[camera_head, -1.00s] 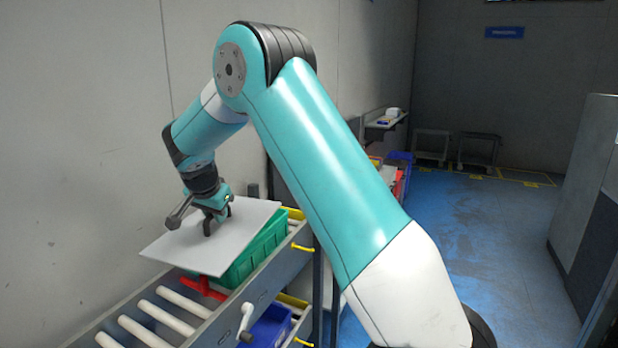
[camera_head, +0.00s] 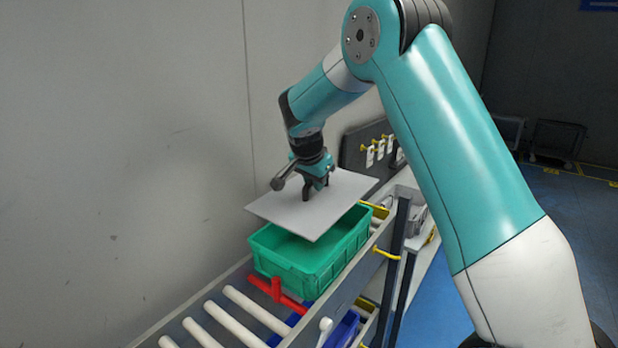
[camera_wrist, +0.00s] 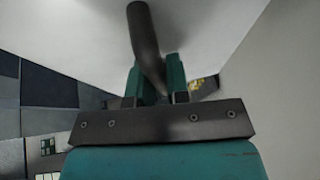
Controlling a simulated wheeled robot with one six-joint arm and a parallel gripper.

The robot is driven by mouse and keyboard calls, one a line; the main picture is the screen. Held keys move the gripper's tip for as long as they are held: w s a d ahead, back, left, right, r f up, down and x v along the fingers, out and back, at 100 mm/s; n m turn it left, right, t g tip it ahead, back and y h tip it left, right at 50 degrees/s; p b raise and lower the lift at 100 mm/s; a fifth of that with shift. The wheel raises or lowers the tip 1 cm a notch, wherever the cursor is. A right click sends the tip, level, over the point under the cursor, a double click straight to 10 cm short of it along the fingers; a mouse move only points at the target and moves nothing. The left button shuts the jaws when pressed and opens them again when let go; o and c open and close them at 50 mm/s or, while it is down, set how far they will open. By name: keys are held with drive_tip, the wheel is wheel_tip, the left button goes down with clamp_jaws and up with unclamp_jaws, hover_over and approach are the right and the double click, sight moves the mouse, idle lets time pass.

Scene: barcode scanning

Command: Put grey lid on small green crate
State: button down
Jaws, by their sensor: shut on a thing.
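The grey lid (camera_head: 300,215) is a flat light-grey panel in the head view. My gripper (camera_head: 318,192) is shut on it from above and holds it above the small green crate (camera_head: 318,268). The lid covers the crate's far part from view, while the crate's near left corner and front walls show. The lid looks apart from the crate's rim and turned relative to it. In the wrist view the lid (camera_wrist: 75,45) fills much of the upper picture, behind my gripper (camera_wrist: 160,85).
The crate stands on a roller conveyor (camera_head: 235,305) beside a red stop (camera_head: 277,292). A grey wall (camera_head: 130,150) is close behind on the left. A blue bin (camera_head: 345,328) is below the conveyor. A dark panel with hanging tools (camera_head: 372,148) stands behind.

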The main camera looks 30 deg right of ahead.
drive_tip(key=shift+w+d+f, duration=0.1)
drive_tip(key=shift+f, duration=0.1)
drive_tip(key=shift+a+f+b, duration=0.2)
drive_tip(key=shift+f+b, duration=0.5)
drive_tip(key=shift+f, duration=0.25)
wheel_tip(320, 180, down, 6)
drive_tip(key=b, duration=0.4)
drive_tip(key=c, duration=1)
unclamp_jaws()
drive_tip(key=shift+r+p, duration=2.8)
drive_tip(key=shift+r, duration=1.7)
